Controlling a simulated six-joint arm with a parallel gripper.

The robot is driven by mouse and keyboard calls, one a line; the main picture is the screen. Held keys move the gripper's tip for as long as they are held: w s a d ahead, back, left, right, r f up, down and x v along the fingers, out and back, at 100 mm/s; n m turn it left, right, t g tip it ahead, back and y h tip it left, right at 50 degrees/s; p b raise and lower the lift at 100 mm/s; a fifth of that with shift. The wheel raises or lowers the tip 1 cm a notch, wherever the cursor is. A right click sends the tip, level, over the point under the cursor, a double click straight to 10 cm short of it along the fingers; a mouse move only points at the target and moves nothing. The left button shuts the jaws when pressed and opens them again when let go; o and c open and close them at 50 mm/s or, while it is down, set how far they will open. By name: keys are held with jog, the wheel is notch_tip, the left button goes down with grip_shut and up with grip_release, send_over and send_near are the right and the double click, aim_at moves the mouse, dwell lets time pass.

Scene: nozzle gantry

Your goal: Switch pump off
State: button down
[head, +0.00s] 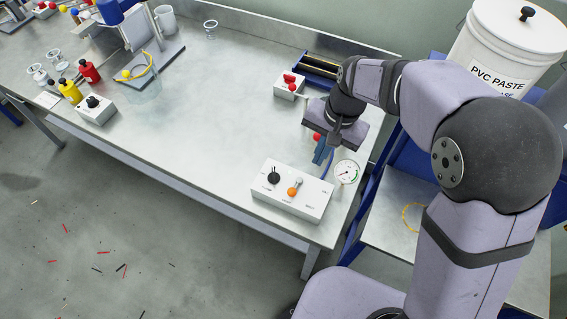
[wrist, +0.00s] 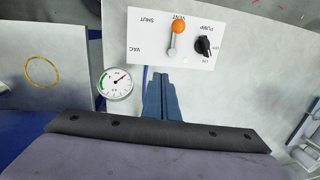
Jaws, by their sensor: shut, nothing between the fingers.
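The white control box (head: 292,192) stands near the right front of the bench and also shows in the wrist view (wrist: 145,50). It carries a black pump knob (head: 273,176), seen beside the PUMP lettering in the wrist view (wrist: 204,46). I cannot surely tell whether the knob points to ON or OFF. A metal lever with an orange ball (head: 292,191) sits beside it, by the VENT lettering in the wrist view (wrist: 178,26). My gripper (head: 319,158) has blue fingers, shut and empty. In the wrist view the fingertips (wrist: 159,76) lie below the box edge, apart from knob and lever.
A round gauge (head: 346,172) stands right beside the box. A PVC paste bucket (head: 505,50) stands at the back right. Bottles and glassware stand at far left; the middle bench is clear.

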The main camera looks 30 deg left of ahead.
aim_at(274, 176)
jog(key=shift+a+r+m+g+y, duration=0.15)
jog(key=shift+a+r+m, duration=0.45)
jog(key=shift+m, duration=1.35)
jog(key=shift+a+r+m+g+y, duration=0.1)
jog(key=shift+a+r+m, duration=0.15)
jog(key=shift+r+m, duration=1.2)
jog(key=shift+a+r+m+g+y, duration=0.2)
jog(key=shift+a+m, duration=0.25)
jog(key=shift+m, duration=2.05)
jog(key=p+x, duration=0.2)
jog(key=x, duration=0.8)
jog(key=shift+s+p, duration=0.15)
jog(key=shift+p, duration=0.2)
jog(key=shift+s+a+r+p, duration=0.1)
jog(key=shift+s+a+p, duration=0.2)
jog(key=shift+a, duration=0.2)
jog(key=shift+s+a+p, duration=0.2)
jog(key=shift+a+p, duration=0.1)
jog(key=shift+a, duration=0.2)
jog(key=shift+s+a, duration=0.35)
jog(key=shift+a, duration=0.3)
